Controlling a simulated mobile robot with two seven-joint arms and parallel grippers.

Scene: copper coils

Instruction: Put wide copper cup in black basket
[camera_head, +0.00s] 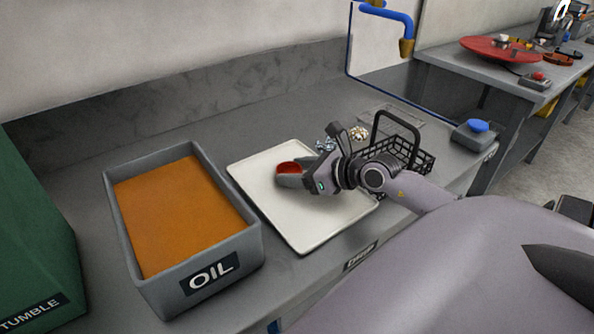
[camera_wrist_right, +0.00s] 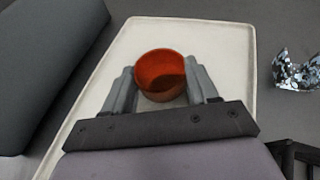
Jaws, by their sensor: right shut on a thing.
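The wide copper cup (camera_head: 288,168) is reddish-orange and round, over the white tray in the head view. In the right wrist view the cup (camera_wrist_right: 160,72) sits between the two grey fingers of my right gripper (camera_wrist_right: 163,90), open end towards the camera. My right gripper (camera_head: 292,176) is shut on the cup. I cannot tell whether the cup touches the tray. The black basket (camera_head: 421,160) is a wire basket with a tall handle, to the right of the tray and partly hidden behind my right arm. My left gripper is not in view.
A grey bin marked OIL (camera_head: 255,243) with orange liquid stands left of the white tray (camera_head: 308,240). Shiny metal bits (camera_wrist_right: 298,70) lie beyond the tray. A grey box with a blue button (camera_head: 477,126) is right of the basket. A green TUMBLE machine (camera_head: 35,230) is far left.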

